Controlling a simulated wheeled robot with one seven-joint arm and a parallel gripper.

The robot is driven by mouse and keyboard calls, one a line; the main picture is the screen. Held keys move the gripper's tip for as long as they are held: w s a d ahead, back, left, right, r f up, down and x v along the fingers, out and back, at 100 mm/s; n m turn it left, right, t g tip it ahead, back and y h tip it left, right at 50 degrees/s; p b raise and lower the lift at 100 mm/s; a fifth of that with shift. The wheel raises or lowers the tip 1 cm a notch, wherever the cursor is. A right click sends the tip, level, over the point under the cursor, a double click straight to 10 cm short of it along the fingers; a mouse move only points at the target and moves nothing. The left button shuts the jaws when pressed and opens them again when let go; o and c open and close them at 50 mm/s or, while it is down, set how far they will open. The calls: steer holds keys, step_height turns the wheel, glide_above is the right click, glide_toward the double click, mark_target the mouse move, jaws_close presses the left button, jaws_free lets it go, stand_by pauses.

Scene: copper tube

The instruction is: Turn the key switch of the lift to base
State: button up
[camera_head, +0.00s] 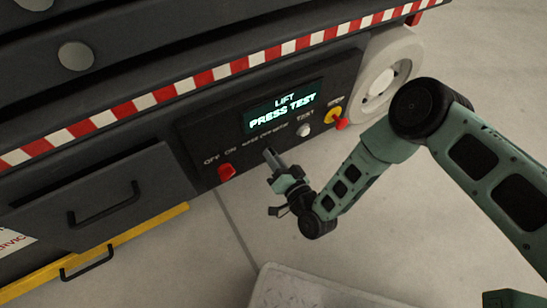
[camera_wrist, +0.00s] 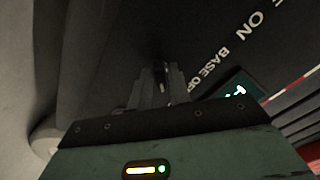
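The lift's dark control panel (camera_head: 190,140) shows a lit display (camera_head: 283,107) reading "LIFT PRESS TEST". My gripper (camera_head: 269,153) reaches up to the panel just below the lettering for the base and off positions. Its fingertips cover the key switch in the head view. In the wrist view my gripper (camera_wrist: 159,82) points at the panel beside the words "BASE OFF". A small dark part, likely the key (camera_wrist: 158,69), shows at the fingertips. The fingers look close together, but I cannot tell whether they grip it. The key's setting is not readable.
A red switch (camera_head: 227,172) sits left of my gripper under "OFF ON". A pale test button (camera_head: 303,130) and a red-and-yellow stop button (camera_head: 338,119) are to the right. A wheel (camera_head: 384,82) and drawer handles (camera_head: 104,207) flank the panel. Open floor (camera_head: 350,235) lies below.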

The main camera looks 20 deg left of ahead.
steer(key=shift+o, duration=0.8)
steer(key=p+v, duration=0.7)
steer(key=v, duration=1)
steer(key=shift+d, duration=0.2)
steer(key=shift+s, duration=0.1)
